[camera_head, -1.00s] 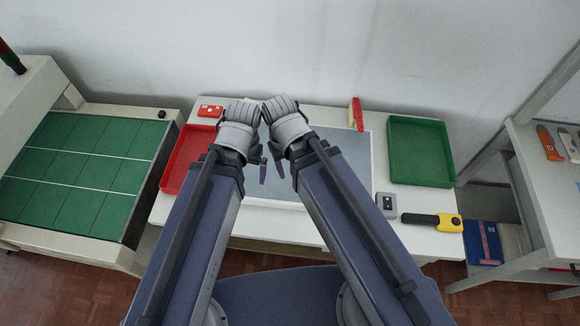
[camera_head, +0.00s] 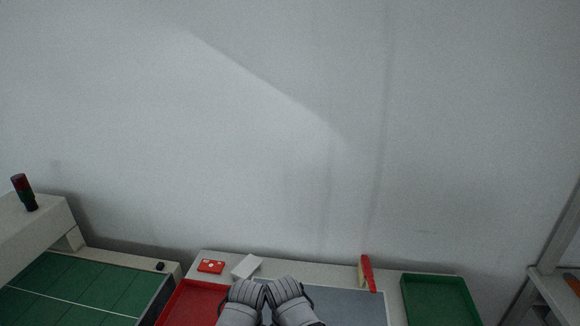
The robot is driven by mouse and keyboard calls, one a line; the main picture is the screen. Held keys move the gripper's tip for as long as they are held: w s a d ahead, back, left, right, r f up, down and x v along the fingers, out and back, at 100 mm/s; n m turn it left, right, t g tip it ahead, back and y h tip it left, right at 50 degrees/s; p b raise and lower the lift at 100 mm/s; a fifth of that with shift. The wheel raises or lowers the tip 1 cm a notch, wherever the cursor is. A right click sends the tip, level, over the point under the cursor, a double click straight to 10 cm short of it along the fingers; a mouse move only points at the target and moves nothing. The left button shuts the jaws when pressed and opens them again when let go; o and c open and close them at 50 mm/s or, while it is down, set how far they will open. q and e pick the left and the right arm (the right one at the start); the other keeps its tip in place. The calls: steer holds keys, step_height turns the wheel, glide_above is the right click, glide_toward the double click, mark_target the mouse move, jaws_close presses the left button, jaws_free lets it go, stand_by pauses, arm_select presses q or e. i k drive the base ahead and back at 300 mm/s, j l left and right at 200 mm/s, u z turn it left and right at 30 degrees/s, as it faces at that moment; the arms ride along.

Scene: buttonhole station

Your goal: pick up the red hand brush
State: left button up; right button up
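A red, narrow upright thing with a pale side, which looks like the red hand brush (camera_head: 368,274), stands at the back of the table, by the far right corner of the grey mat (camera_head: 345,302).
A red tray (camera_head: 190,290) lies left of the mat and a green tray (camera_head: 437,280) right of it. A red block (camera_head: 211,266) and a white block (camera_head: 247,266) are at the back left. A green-topped machine stands left; a wall is behind.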

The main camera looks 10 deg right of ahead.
mark_target(365, 271)
steer(key=z, duration=2.15)
steer(key=k+j, duration=0.15)
steer(key=k, duration=0.35)
